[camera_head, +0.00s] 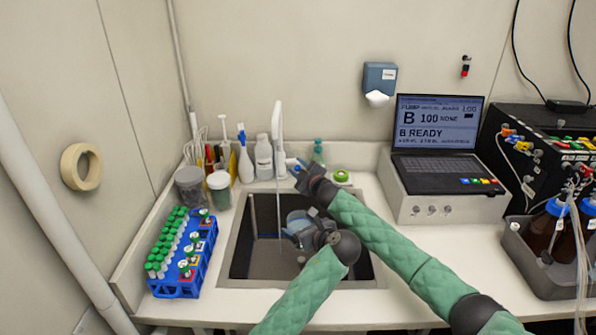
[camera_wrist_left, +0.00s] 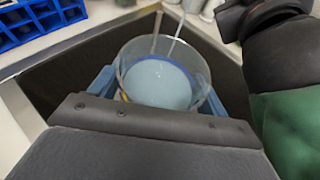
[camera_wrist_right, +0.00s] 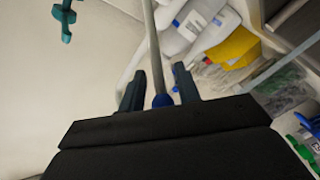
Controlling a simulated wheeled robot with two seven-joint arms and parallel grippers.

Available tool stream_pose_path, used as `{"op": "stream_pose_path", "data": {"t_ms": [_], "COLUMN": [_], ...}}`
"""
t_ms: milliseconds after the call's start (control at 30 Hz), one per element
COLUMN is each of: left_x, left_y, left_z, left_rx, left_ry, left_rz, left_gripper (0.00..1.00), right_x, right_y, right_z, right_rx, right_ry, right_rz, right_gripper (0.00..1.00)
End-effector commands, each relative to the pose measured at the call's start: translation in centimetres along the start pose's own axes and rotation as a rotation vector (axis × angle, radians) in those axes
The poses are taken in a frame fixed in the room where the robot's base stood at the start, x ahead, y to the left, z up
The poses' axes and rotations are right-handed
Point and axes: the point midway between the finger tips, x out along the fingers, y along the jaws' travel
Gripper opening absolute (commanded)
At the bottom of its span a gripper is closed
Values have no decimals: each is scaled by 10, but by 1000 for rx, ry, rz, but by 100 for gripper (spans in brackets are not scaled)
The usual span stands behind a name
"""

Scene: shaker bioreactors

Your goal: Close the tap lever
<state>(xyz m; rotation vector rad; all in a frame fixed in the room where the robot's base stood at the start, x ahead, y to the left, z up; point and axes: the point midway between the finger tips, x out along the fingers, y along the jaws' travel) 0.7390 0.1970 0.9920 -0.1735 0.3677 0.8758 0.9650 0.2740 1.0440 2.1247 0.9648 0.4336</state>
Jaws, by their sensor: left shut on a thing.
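The white tap (camera_head: 279,130) rises behind the sink, with a thin stream falling from its spout. A glass beaker (camera_head: 297,222) is in the sink. My left gripper (camera_head: 306,234) is shut on it; its blue fingers flank the beaker (camera_wrist_left: 160,75), which holds pale liquid, and the stream meets it. My right gripper (camera_head: 303,171) is at the tap's base, right of the spout. In the right wrist view, a grey rod with a blue end, apparently the tap lever (camera_wrist_right: 161,99), lies between the spread fingers of my right gripper (camera_wrist_right: 160,90). Contact is unclear.
The dark sink (camera_head: 250,255) is set in a white counter. A blue rack (camera_head: 196,262) of green-capped tubes stands left. Bottles and a jar (camera_head: 219,190) crowd the sink's back left. A laptop (camera_head: 437,135) stands right. My right forearm crosses over the sink.

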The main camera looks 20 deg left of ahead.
Motion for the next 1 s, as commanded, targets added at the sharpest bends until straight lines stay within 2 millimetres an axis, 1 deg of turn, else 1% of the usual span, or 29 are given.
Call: {"op": "stream_pose_path", "data": {"t_ms": [167, 200, 333, 367, 667, 767, 1000], "left_x": [0, 0, 0, 0, -1, -5, -16], "left_y": [0, 0, 0, 0, 0, 0, 0], "left_z": [1, 1, 1, 1, 4, 12, 38], "left_rx": [-1, -1, -1, -1, -1, -1, -1], "left_ry": [-1, -1, -1, -1, -1, -1, -1], "left_rz": [0, 0, 0, 0, 0, 0, 0], "left_gripper": [47, 47, 47, 47, 47, 47, 47], "right_x": [0, 0, 0, 0, 1, 2, 7], "right_y": [0, 0, 0, 0, 1, 6, 16], "right_z": [-1, -1, -1, -1, -4, -8, -15], "right_rx": [0, 0, 0, 0, 1, 7, 41], "right_ry": [0, 0, 0, 0, 2, -4, -38], "right_rz": [0, 0, 0, 0, -2, -12, -54], "right_gripper": [33, 29, 3, 0, 0, 0, 0]}}
